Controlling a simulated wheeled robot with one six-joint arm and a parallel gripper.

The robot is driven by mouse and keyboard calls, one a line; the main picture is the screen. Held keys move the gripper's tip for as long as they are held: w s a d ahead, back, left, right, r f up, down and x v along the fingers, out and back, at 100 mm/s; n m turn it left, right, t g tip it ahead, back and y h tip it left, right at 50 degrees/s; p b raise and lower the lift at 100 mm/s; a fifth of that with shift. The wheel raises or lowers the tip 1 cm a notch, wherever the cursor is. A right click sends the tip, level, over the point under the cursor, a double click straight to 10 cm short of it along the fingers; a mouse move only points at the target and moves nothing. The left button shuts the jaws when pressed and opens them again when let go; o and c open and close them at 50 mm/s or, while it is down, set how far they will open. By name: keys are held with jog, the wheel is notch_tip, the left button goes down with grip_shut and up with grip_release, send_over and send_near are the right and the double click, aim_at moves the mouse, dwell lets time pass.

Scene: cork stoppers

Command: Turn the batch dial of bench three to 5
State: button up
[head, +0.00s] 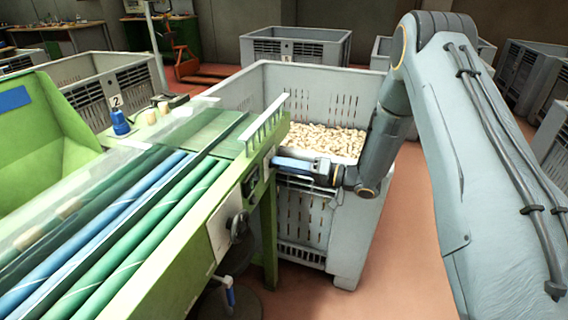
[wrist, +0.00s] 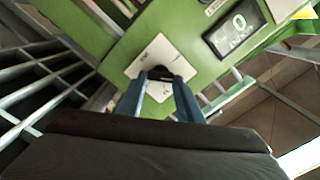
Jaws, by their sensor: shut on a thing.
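The batch dial shows in the wrist view as a small black knob (wrist: 160,73) on a white square plate (wrist: 148,57) on the green bench side. My gripper (wrist: 163,84) has its two blue fingers closed around the knob. Beside the plate is a dark display (wrist: 237,33) with a pale figure that looks like 0, seen at a slant. In the head view my gripper (head: 276,162) reaches left to the side of the green bench (head: 190,240). The knob is hidden there by the gripper, and the dial's markings are not readable.
A large grey crate (head: 345,235) of corks (head: 330,140) stands behind and below my gripper. Rollers run along the bench top. Red floor is open at the lower middle.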

jog(key=shift+m, duration=0.6)
jog(key=o, duration=1.1)
jog(key=shift+d, duration=0.1)
jog(key=v, duration=0.7)
jog(key=shift+s+d+b, duration=0.1)
jog(key=shift+d+b, duration=0.2)
